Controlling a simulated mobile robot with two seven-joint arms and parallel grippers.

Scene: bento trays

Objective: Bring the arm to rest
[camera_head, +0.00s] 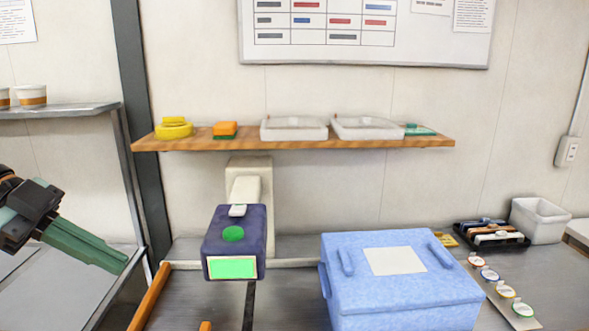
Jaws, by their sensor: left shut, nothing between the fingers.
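My left gripper (122,262) shows at the left edge, its green fingers closed together and pointing down to the right. Nothing is between the fingers. It hangs over the grey surface at the left, apart from the dark device with a green button (226,255) to its right. My right gripper is out of view.
A blue lidded box (400,295) stands on the counter at the front right. A wooden shelf (290,144) on the wall holds trays and small items. A black tray (515,243) and a white bin (540,222) are at the right. A grey post (142,120) stands behind my left gripper.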

